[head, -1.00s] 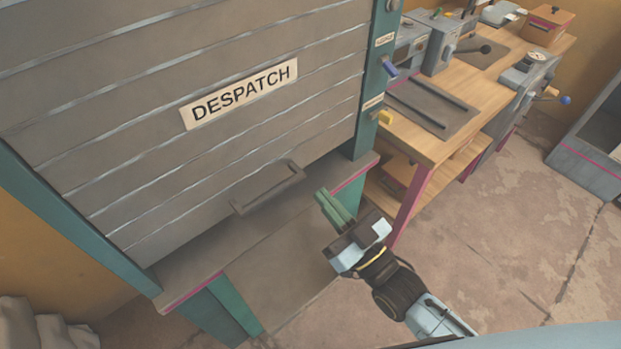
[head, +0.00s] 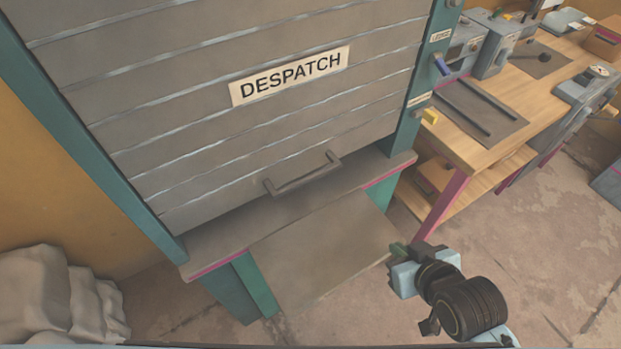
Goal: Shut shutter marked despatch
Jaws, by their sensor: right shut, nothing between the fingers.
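The grey slatted shutter (head: 215,130) marked DESPATCH hangs in a teal frame (head: 105,165). Its label (head: 290,76) is on the middle slats. A dark bar handle (head: 303,177) is fixed near its lower edge. The shutter's bottom edge is down at or very near the grey sill (head: 230,245); I cannot tell whether a thin gap is left. My right gripper (head: 398,250) is shut and empty, to the right of and below the handle, apart from it, by the right edge of the sloping grey panel. My left gripper is not in view.
A grey panel (head: 320,250) juts out below the sill. A wooden workbench (head: 475,150) with tools stands at the right, close to the frame. Pale lumpy sacks (head: 55,295) lie at the lower left. Floor (head: 530,240) is clear at the right.

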